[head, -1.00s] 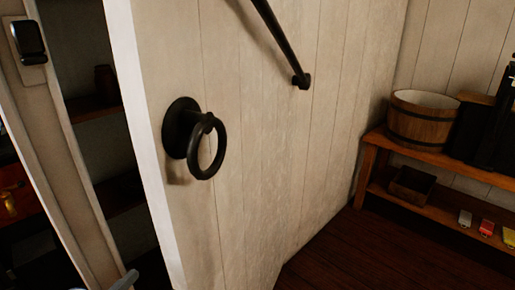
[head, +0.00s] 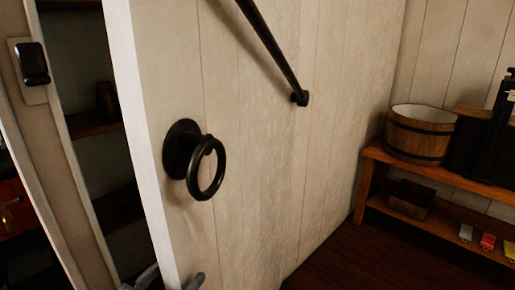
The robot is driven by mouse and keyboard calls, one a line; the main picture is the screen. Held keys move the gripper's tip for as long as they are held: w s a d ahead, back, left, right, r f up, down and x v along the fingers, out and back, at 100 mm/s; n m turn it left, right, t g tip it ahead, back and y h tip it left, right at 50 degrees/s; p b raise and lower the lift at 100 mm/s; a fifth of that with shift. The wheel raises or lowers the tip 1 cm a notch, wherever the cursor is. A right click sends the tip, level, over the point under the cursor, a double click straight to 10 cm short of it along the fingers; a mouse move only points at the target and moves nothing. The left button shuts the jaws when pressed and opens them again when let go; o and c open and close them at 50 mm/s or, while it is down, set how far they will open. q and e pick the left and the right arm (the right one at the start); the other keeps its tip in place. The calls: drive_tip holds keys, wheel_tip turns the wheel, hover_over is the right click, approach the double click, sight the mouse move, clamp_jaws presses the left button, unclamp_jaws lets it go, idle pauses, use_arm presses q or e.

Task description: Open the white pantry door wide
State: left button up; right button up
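The white pantry door (head: 265,130) of pale planks stands partly open, its free edge toward me on the left. A black ring handle (head: 206,168) hangs on its face, and a dark slanted bar (head: 270,50) runs above. My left gripper (head: 170,281) shows only by its grey fingertips at the bottom edge. The fingers are apart, one on each side of the door's free edge, well below the ring. I cannot see whether they touch the door. The rest of the gripper is out of frame. My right gripper is not in view.
The dark pantry opening with shelves (head: 95,123) lies left of the door, beside a frame with a black latch (head: 33,63). A wooden bench (head: 375,155) with a bucket (head: 420,135) and a small box (head: 411,198) stands right. Dark floor (head: 350,262) between is clear.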

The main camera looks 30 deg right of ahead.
use_arm(q)
drive_tip(key=c, duration=1.2)
drive_tip(key=shift+o, duration=0.2)
